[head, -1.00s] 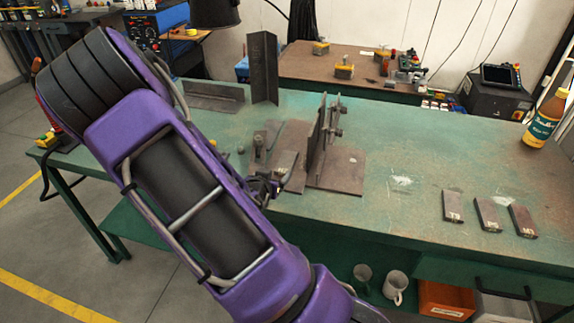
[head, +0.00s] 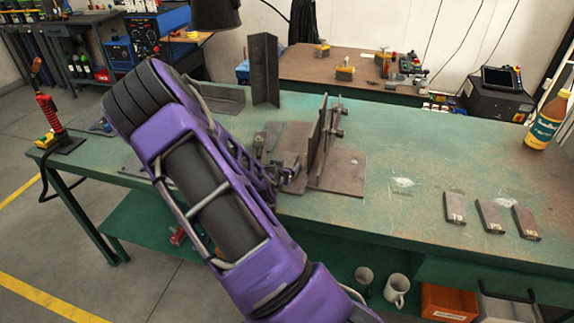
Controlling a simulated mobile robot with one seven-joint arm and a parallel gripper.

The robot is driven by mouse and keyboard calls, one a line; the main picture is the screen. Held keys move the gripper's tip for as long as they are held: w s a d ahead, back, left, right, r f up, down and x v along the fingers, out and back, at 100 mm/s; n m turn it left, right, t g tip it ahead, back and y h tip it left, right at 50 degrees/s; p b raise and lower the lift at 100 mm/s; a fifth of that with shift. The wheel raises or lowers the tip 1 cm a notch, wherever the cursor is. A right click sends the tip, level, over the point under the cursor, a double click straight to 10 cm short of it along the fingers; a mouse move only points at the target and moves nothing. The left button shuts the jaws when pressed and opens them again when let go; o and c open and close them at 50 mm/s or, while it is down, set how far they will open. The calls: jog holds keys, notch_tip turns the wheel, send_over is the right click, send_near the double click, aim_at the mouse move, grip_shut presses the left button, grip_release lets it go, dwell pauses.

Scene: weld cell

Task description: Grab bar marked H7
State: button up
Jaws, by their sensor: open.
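Three short dark bars lie in a row on the right part of the green bench: the left bar (head: 455,206), the middle bar (head: 490,215) and the right bar (head: 525,222). Each has pale marks on its near end, too small to read surely, so I cannot tell which is H7. My gripper (head: 288,170) is small and partly hidden behind my purple arm. It is open, over the plates near the middle of the bench, well left of the three bars.
An upright steel plate with clamps (head: 322,135) stands on a base plate (head: 345,172) just right of my gripper. An angle piece (head: 264,70) stands behind. A bottle (head: 546,122) stands at the far right. The green bench top (head: 410,140) is clear between fixture and bars.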

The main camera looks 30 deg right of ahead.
grip_shut()
jog(key=shift+r, duration=0.1)
dwell(0.4)
